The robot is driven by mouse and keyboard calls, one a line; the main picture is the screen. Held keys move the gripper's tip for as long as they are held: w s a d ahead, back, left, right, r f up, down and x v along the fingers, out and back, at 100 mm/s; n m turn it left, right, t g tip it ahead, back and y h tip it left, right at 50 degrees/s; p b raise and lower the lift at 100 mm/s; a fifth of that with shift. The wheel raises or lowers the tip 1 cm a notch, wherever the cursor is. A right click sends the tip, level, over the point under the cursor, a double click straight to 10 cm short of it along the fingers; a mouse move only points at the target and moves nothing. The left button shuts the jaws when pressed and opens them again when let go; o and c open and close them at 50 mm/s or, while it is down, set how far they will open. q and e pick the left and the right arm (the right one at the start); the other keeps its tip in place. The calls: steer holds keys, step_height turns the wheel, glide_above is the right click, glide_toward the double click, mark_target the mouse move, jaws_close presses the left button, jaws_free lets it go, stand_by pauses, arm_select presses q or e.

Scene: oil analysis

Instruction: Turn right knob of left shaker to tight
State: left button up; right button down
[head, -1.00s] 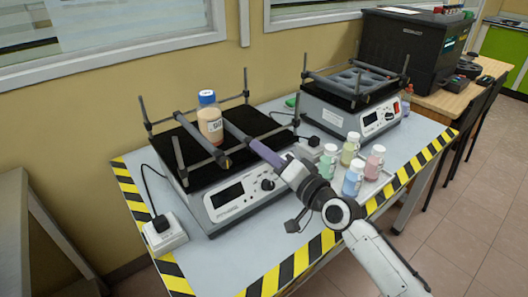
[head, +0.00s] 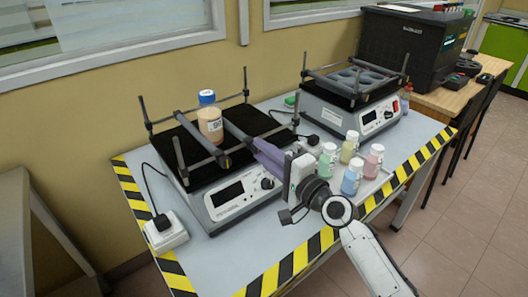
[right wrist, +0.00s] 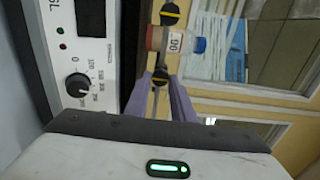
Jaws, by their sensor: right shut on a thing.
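The left shaker (head: 232,200) is a grey and white box with a black platform, a display and a dial on its front. Two grey clamp bars cross the platform. The left bar's dark end knob (head: 226,162) is free. My right gripper (head: 254,145) has its purple fingers at the front end of the right bar (head: 234,130). In the right wrist view the right knob (right wrist: 160,76), black with a yellow stripe, lies between the fingertips, and the gripper is shut on it. In the head view the fingers hide this knob. My left gripper is not in view.
A blue-capped bottle (head: 210,124) stands between the bars. Several colored bottles, including a blue one (head: 352,178), stand right of my arm. A second shaker (head: 345,112) is behind them. A white power socket (head: 165,235) lies at the table's left.

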stand_by(0.4)
steer(key=c, duration=1.5)
jaws_free()
steer(key=v, duration=1)
steer(key=shift+s+d, duration=0.1)
steer(key=shift+s, duration=0.05)
